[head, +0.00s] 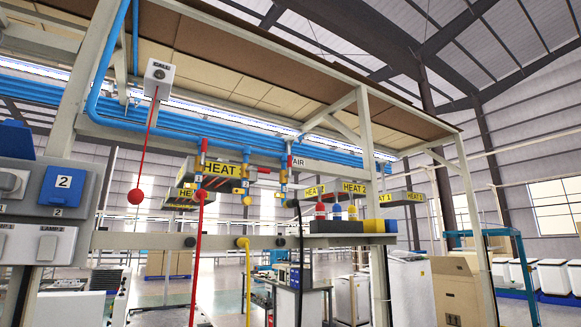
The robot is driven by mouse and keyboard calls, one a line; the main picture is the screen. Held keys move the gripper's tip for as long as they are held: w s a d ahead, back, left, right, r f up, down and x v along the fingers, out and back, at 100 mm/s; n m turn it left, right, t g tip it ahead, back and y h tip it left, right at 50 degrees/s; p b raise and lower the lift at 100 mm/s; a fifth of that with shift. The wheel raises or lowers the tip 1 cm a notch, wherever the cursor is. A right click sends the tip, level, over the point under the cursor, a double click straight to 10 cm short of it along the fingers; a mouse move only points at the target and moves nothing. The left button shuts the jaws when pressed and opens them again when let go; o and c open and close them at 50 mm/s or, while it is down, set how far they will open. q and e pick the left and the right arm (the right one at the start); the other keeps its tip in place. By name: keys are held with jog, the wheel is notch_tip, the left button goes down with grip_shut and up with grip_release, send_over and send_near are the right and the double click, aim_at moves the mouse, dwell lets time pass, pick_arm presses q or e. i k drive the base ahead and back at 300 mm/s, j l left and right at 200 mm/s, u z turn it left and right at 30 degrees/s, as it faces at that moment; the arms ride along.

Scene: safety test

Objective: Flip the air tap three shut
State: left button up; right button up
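Three air drops come down from blue pipes (180,127) that run along the frame. The left drop (200,168) has a small red handle that looks upright, and a red hose (197,245) hangs below it. The middle drop (245,172) is small and partly lost against the yellow signs; a yellow hose (245,262) hangs below it. The right drop (284,178) has a red handle (290,161) that looks upright beside the AIR sign (300,162). A black hose (301,225) hangs near it. Neither gripper is in view.
A CALL box (159,73) has a red pull cord ending in a red ball (135,196). Blue and grey socket boxes (62,187) fill the left edge. HEAT signs (222,170) hang behind the drops. A beige rail (160,241) crosses below; a cardboard box (457,290) stands right.

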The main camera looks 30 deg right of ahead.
aim_at(289, 176)
jog(key=i+l, duration=0.1)
jog(key=l, duration=0.3)
jog(key=i+l, duration=0.1)
jog(key=l, duration=0.3)
jog(key=i+l, duration=0.1)
jog(key=l, duration=0.3)
